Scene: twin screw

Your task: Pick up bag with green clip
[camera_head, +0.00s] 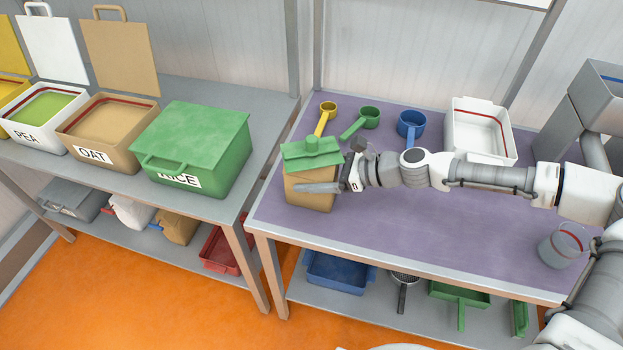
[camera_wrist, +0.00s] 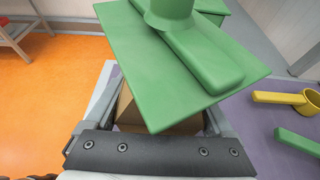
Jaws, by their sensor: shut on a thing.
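The brown bag (camera_head: 309,192) stands at the left end of the purple table, with a green clip (camera_head: 311,152) across its top. My gripper (camera_head: 318,187) reaches in from the right and is shut on the bag's body below the clip. In the wrist view the green clip (camera_wrist: 180,62) fills the upper middle and hides much of the bag (camera_wrist: 128,108) between the fingers. The bag looks upright. I cannot tell whether its base touches the table.
Yellow (camera_head: 325,118), green (camera_head: 361,122) and blue (camera_head: 410,126) scoops lie behind the bag. A white bin (camera_head: 480,132) stands at the back right and a clear beaker (camera_head: 563,245) at the right. The lidded green RICE bin (camera_head: 215,150) is on the left table. The table's front middle is clear.

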